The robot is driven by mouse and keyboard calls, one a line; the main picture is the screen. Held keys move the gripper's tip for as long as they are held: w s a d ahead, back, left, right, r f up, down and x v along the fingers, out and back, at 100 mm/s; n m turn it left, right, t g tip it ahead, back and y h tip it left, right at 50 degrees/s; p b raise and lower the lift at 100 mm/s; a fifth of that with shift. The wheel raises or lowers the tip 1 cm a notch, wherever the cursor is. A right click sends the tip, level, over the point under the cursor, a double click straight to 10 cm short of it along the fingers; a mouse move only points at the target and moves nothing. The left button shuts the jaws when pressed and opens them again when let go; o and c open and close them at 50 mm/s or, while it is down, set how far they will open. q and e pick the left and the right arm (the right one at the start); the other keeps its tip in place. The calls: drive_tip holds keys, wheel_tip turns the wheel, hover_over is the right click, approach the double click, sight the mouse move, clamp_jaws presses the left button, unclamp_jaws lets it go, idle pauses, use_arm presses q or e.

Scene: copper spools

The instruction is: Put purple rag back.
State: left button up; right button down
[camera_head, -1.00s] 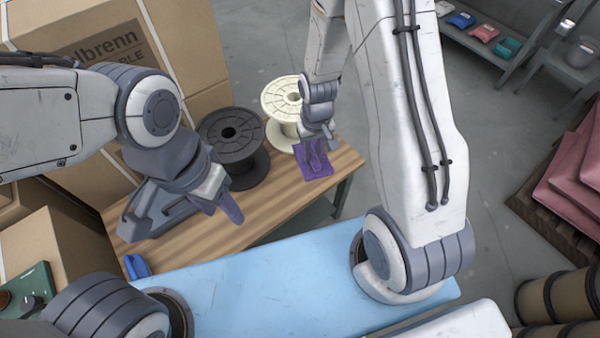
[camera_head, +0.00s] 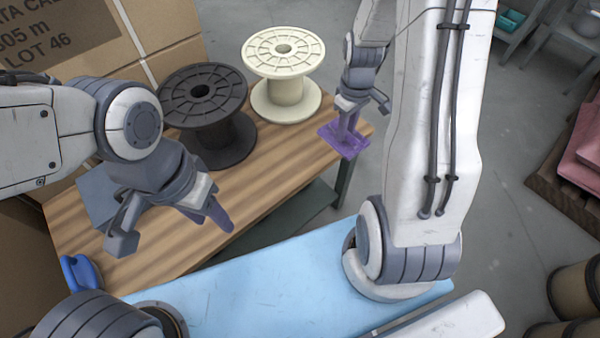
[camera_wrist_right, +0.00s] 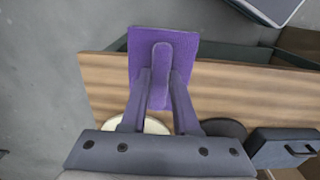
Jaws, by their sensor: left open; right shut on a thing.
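The purple rag (camera_head: 345,140) is a flat square with a raised ridge in the middle. My right gripper (camera_head: 349,118) is shut on that ridge and holds the rag at the right end of the wooden table. The right wrist view also shows the purple rag (camera_wrist_right: 180,42), with the ridge between both fingers of my right gripper (camera_wrist_right: 160,78). I cannot tell whether the rag touches the tabletop. My left gripper (camera_head: 168,228) is open and empty over the left part of the table.
A black spool (camera_head: 205,115) and a cream spool (camera_head: 284,75) stand on the wooden table (camera_head: 265,185). A blue object (camera_head: 80,275) is at its near left. A large cardboard box (camera_head: 110,45) stands behind. A shelf with a teal item (camera_head: 510,18) is at the top right.

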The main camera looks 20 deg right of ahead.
drive_tip(key=shift+d+f, duration=0.15)
drive_tip(key=shift+f, duration=0.25)
drive_tip(key=shift+a+f, duration=0.2)
drive_tip(key=w+a+f, duration=0.1)
drive_tip(key=a+f, duration=0.1)
drive_tip(key=a, duration=0.1)
drive_tip(key=w+a+f+b, duration=0.1)
drive_tip(key=w+a+f, duration=0.1)
drive_tip(key=a, duration=0.1)
drive_tip(key=w+a+f, duration=0.1)
drive_tip(key=a+f, duration=0.1)
drive_tip(key=a, duration=0.2)
drive_tip(key=shift+w+f, duration=0.3)
drive_tip(key=shift+w, duration=0.1)
use_arm(q)
drive_tip(key=shift+f+b, duration=0.45)
drive_tip(key=shift+f, duration=0.9)
use_arm(e)
drive_tip(key=shift+f, duration=1.9)
drive_tip(key=shift+f, duration=0.2)
drive_tip(key=c, duration=0.7)
unclamp_jaws()
use_arm(q)
drive_tip(key=shift+f, duration=0.1)
use_arm(e)
drive_tip(key=shift+o, duration=0.2)
